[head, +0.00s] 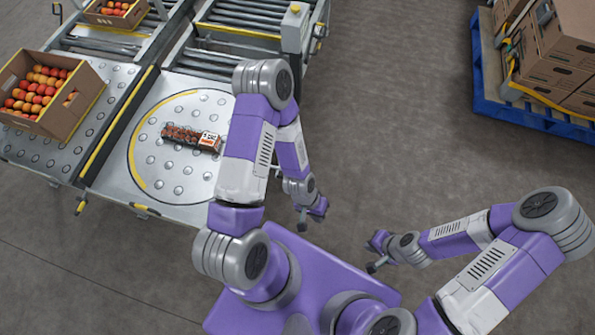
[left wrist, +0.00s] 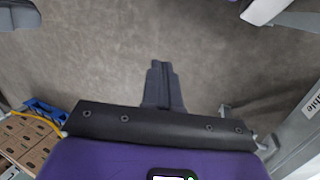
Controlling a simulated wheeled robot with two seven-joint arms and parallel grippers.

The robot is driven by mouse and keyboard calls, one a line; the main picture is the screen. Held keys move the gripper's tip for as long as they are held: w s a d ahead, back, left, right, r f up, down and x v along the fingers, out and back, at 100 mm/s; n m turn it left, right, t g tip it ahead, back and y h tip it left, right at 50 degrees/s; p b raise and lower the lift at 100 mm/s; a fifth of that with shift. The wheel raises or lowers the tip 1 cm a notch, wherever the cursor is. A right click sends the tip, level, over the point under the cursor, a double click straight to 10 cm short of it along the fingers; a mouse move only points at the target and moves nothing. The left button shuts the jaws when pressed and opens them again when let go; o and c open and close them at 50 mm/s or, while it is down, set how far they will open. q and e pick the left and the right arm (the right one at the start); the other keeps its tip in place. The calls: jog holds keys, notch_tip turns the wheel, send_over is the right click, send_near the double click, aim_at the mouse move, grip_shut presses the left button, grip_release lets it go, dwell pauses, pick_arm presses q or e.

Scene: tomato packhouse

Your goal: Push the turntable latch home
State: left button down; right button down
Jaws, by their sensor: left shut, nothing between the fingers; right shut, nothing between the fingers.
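The turntable (head: 160,165) is a round plate studded with metal balls, edged by a yellow arc, set in the conveyor at upper left in the head view. A small dark tray of reddish produce with a white and orange label (head: 208,141) lies on it. A yellow-tipped handle (head: 146,209) shows at the table's front edge; I cannot tell whether it is the latch. My left gripper (head: 303,222) hangs right of the table, apart from it, shut and empty; its closed fingers show in the left wrist view (left wrist: 161,85). My right gripper (head: 371,257) is shut and empty over the floor.
A ball-top table with a tomato carton (head: 68,118) is at left; another carton (head: 116,12) is behind it. A blue pallet (head: 487,105) with stacked boxes (head: 560,45) stands at upper right. The grey floor between is clear. My left arm hides the turntable's right side.

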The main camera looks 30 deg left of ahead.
pick_arm(q)
jog(key=w+a+f+m+g+y+b, duration=0.2)
jog(key=w+a+f+m+g+y, duration=0.2)
jog(key=w+f+m+y, duration=0.5)
jog(key=w+r+m+t+y+b, duration=0.1)
jog(key=w+r+m+t+y, duration=0.1)
jog(key=w+m+y, duration=0.3)
jog(key=w+m, duration=0.2)
jog(key=w, duration=0.2)
jog(key=shift+w+a+m, duration=0.15)
jog(key=shift+a+m, duration=0.15)
jog(key=shift+m, duration=0.1)
jog(key=s+a+f+b, duration=0.2)
jog(key=a+f, duration=0.3)
jog(key=a, duration=0.6)
jog(key=shift+s+a+f, duration=0.2)
jog(key=shift+s, duration=0.2)
